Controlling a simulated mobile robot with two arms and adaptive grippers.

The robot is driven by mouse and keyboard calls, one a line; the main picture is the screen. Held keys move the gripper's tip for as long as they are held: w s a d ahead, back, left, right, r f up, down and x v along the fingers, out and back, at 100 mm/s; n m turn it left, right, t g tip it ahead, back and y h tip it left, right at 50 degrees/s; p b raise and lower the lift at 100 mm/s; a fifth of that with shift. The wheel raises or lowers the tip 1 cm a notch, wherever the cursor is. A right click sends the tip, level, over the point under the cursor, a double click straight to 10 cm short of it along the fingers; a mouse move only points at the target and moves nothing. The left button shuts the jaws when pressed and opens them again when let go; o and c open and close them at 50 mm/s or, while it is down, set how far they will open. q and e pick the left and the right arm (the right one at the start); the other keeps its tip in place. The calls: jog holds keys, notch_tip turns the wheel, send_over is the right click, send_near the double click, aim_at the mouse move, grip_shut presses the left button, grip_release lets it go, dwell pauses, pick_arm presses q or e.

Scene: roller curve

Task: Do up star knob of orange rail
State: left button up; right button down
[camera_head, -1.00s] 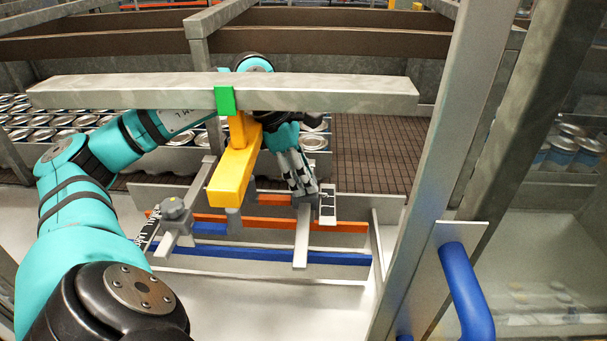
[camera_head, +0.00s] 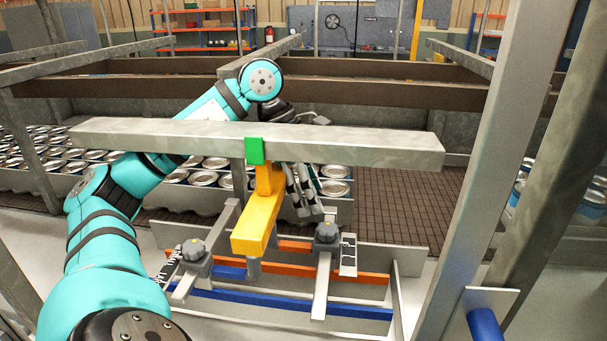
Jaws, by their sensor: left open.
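The orange rail (camera_head: 350,276) runs left to right at the lower middle, behind and above a blue rail (camera_head: 290,304). I cannot tell how tight either knob is. My left gripper (camera_head: 308,211) points down, open and empty, a little above and left of the right star knob. My right gripper is not in view.
A grey beam (camera_head: 360,146) with a green clip (camera_head: 254,151) crosses in front of my left arm. A yellow bar (camera_head: 257,222) juts forward between the knobs. A grey post (camera_head: 490,180) stands at the right. Cans (camera_head: 203,178) fill the conveyor behind.

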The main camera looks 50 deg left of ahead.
pick_arm(q)
jog(key=shift+v, duration=2.15)
